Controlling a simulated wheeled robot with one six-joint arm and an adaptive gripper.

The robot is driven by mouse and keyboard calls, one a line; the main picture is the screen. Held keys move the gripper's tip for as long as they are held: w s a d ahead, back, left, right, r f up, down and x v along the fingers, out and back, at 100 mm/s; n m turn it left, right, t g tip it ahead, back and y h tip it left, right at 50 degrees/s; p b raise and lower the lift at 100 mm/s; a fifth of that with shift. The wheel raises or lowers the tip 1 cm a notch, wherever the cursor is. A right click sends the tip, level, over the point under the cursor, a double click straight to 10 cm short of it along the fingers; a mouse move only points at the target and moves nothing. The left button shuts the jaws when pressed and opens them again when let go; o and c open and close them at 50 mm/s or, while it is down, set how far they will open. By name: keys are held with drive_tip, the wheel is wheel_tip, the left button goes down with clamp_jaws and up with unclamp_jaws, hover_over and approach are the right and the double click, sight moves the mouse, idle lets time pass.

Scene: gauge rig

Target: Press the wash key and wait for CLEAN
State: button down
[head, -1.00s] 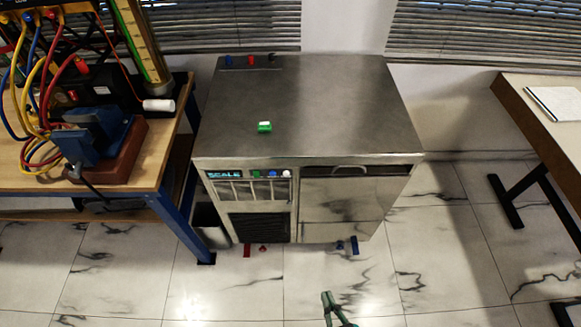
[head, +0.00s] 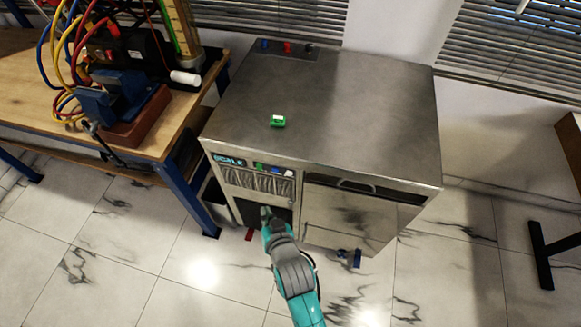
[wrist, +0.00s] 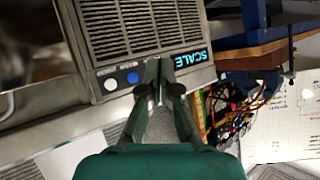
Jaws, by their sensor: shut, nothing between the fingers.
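The steel machine (head: 330,110) has a display (head: 229,160) reading SCALE on its front, also lit in the wrist view (wrist: 190,57). Beside the display are a green key (head: 260,167), a blue key (head: 275,170) and a white key (head: 289,173). The wrist view shows the white key (wrist: 110,84) and the blue key (wrist: 132,77); the green one is hidden, apparently behind my fingertips. Key labels are too small to read. My gripper (head: 265,212) is shut and empty, in front of the machine below the keys in the head view. I cannot tell whether it touches the panel.
A wooden bench (head: 50,110) with cables and a vise (head: 120,97) stands to the left.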

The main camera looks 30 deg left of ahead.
sight(275, 170)
drive_tip(key=shift+w+a+r, duration=0.3)
drive_tip(key=shift+w+a, duration=0.1)
drive_tip(key=shift+a, duration=0.35)
drive_tip(key=w+a, duration=0.2)
drive_tip(key=w, duration=0.6)
drive_tip(key=shift+w, duration=0.3)
drive_tip(key=shift+w, duration=0.1)
idle(1.1)
drive_tip(key=shift+w, duration=0.3)
drive_tip(key=shift+w+a, duration=0.15)
drive_tip(key=shift+w, duration=0.2)
idle(0.8)
drive_tip(key=shift+s, duration=0.1)
drive_tip(key=shift+s+d, duration=0.2)
drive_tip(key=shift+s, duration=0.5)
